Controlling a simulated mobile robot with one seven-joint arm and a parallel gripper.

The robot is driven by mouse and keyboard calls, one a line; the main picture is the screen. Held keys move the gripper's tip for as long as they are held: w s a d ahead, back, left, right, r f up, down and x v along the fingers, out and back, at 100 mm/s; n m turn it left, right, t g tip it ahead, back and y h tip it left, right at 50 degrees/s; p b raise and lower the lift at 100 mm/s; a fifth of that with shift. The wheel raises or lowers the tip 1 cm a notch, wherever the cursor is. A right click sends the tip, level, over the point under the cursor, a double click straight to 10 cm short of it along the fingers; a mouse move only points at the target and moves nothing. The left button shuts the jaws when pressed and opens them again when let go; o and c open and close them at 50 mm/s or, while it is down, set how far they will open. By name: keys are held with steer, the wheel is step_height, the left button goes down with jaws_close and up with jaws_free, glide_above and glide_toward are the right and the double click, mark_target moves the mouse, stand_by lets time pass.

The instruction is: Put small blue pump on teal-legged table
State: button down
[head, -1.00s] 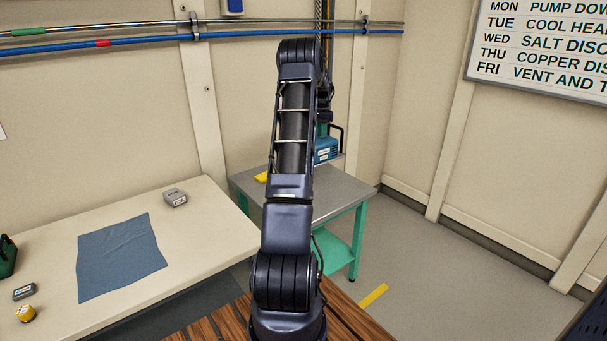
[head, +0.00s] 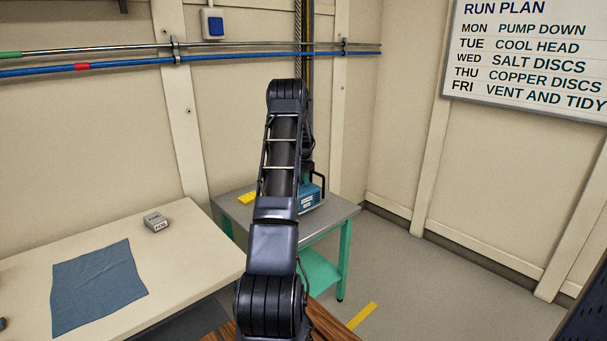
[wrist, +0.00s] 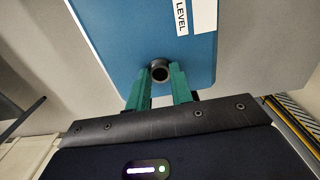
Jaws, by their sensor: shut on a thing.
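The small blue pump (head: 312,197) has a dark handle and shows to the right of my arm, at the top of the teal-legged table (head: 335,216). Its base looks on or just above the grey tabletop; I cannot tell if they touch. In the wrist view the pump (wrist: 140,35) fills the top middle, with a white label reading LEVEL. My gripper (wrist: 160,82) has teal fingers shut on the pump at a round dark part. In the head view my arm hides the gripper and the pump's left side.
A yellow object (head: 248,198) lies on the teal-legged table left of my arm. A cream table (head: 185,240) at the left holds a blue cloth (head: 98,285) and a small grey box (head: 156,221). The tabletop right of the pump is clear.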

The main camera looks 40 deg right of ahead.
mark_target(304, 188)
steer(key=shift+f, duration=2.4)
steer(key=c, duration=1.2)
jaws_free()
steer(key=shift+f, duration=0.1)
steer(key=shift+c, duration=0.2)
